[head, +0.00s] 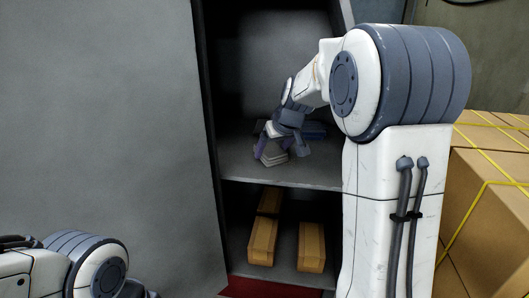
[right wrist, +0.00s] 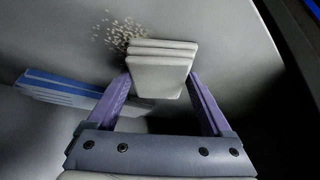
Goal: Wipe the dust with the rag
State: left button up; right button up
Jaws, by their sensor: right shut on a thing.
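My right gripper (head: 283,148) reaches into an open cabinet at its upper shelf. Its purple fingers, seen in the right wrist view (right wrist: 160,85), are shut on a folded light-grey rag (right wrist: 158,72). The rag also shows in the head view (head: 272,157), just above or on the shelf; I cannot tell if it touches. A patch of pale dust specks (right wrist: 118,35) lies on the shelf surface beside the rag, partly hidden by it. My left arm shows at the lower left of the head view, but its gripper is out of the picture.
Tan boxes (head: 262,240) stand on the lower shelf. The cabinet's side walls bound the space. Cardboard boxes with yellow straps (head: 490,190) stand at the right.

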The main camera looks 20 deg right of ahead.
aim_at(248, 154)
jog(key=shift+s+d+f+b, duration=0.1)
jog(key=shift+s+d+b, duration=0.55)
jog(key=shift+d, duration=0.35)
jog(key=shift+s+d+r+b, duration=0.1)
jog(key=shift+s+d+b, duration=0.3)
jog(key=shift+s+d, duration=0.5)
jog(key=shift+s+d+f+b, duration=0.1)
jog(key=shift+s+d+b, duration=0.45)
jog(key=shift+d, duration=0.75)
jog(key=shift+s, duration=0.1)
